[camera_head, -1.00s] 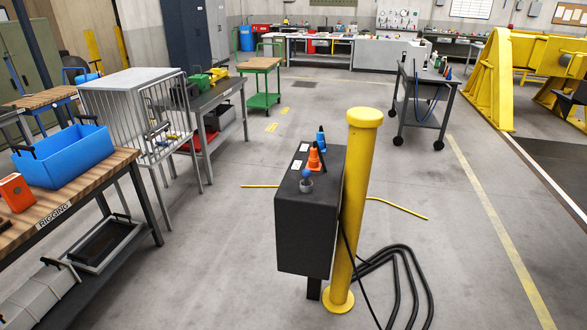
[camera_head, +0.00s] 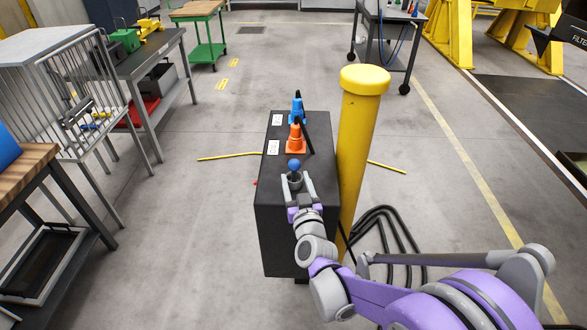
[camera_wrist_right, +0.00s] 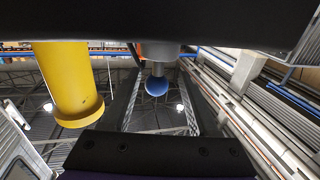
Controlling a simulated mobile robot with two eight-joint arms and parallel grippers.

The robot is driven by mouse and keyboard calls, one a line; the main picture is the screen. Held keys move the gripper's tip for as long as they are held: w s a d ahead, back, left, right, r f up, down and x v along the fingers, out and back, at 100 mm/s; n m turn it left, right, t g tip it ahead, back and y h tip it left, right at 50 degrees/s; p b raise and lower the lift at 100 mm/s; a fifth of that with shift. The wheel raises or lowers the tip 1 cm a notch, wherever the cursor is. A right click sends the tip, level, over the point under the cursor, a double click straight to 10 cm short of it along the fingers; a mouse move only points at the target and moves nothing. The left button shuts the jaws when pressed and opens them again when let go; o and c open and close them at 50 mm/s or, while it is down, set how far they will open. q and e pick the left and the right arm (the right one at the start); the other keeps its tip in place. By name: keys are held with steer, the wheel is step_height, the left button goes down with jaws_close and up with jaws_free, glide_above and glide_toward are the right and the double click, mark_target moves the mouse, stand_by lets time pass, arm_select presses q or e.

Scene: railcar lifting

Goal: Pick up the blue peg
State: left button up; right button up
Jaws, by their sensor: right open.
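The blue peg shows as a blue ball (camera_head: 294,164) on top of a grey cup-like holder (camera_head: 295,181) on the black cabinet (camera_head: 272,190). In the right wrist view the blue ball (camera_wrist_right: 157,86) hangs in the middle of the picture, below a grey stem. My right gripper (camera_head: 297,184) is open, with one finger on each side of the peg and its holder, from the near side. I cannot tell whether the fingers touch it. The lower part of the peg is hidden. My left gripper is not in view.
An orange cone-like piece (camera_head: 296,137) and a blue one (camera_head: 297,110) stand behind the peg on the cabinet, beside black levers. A yellow post (camera_head: 358,150) rises close on the right. Black hoses (camera_head: 385,222) lie at its foot.

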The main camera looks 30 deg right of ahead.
steer(key=p+x, duration=0.1)
steer(key=x, duration=0.6)
steer(key=shift+d+r, duration=0.1)
steer(key=shift+r, duration=0.05)
steer(key=shift+s, duration=0.1)
jaws_close()
